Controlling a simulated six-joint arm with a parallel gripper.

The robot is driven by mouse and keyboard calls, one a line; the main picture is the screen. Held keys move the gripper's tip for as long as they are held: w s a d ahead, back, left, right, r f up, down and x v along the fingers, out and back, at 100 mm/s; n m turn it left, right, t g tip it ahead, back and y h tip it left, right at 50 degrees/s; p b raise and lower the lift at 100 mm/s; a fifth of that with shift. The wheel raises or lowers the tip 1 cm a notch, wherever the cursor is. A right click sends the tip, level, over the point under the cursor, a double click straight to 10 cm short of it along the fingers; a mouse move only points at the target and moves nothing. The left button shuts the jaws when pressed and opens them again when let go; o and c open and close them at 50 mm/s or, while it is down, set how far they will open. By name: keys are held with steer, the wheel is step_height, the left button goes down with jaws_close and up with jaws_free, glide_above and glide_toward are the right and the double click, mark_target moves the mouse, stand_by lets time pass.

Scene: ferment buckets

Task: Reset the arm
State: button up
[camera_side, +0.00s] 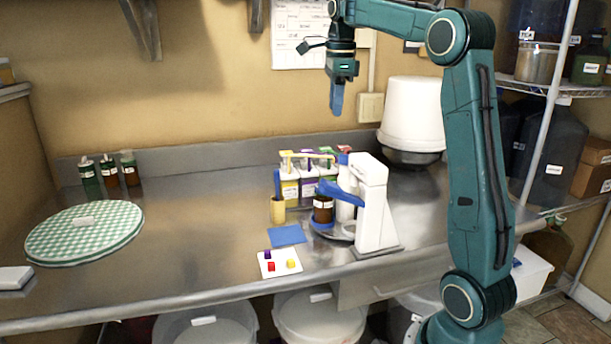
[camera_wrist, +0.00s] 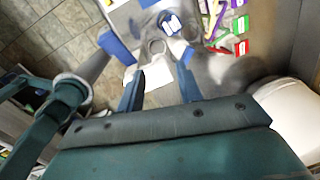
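My arm is raised over the back right of the steel counter, with my gripper (camera_side: 337,108) hanging fingers-down in front of the wall. In the wrist view my gripper (camera_wrist: 159,78) shows two blue fingers spread apart with nothing between them. It is open and touches nothing. In the side view the fingers overlap and look like one blue piece.
A white stand machine (camera_side: 372,205) holds a brown jar (camera_side: 323,210). Pump bottles (camera_side: 289,185) stand behind it. A white card with coloured cubes (camera_side: 279,264), a blue cloth (camera_side: 287,235) and a green checked round mat (camera_side: 85,248) lie on the counter. A white bucket (camera_side: 412,112) stands back right.

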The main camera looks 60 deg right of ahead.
steer(key=s+a+n+t, duration=0.1)
steer(key=s+a+n, duration=0.2)
steer(key=a+n, duration=0.6)
steer(key=s+a+f+n+t, duration=0.2)
steer(key=s+a+f+n, duration=0.4)
steer(key=n, duration=0.4)
steer(key=s+a+f+n+t, duration=0.1)
steer(key=s+a+f+n, duration=0.5)
steer(key=s+a+n, duration=0.3)
steer(key=shift+a+n+t+y, duration=0.35)
steer(key=shift+a+n, duration=0.25)
steer(key=shift+a, duration=0.6)
steer(key=shift+f, duration=0.1)
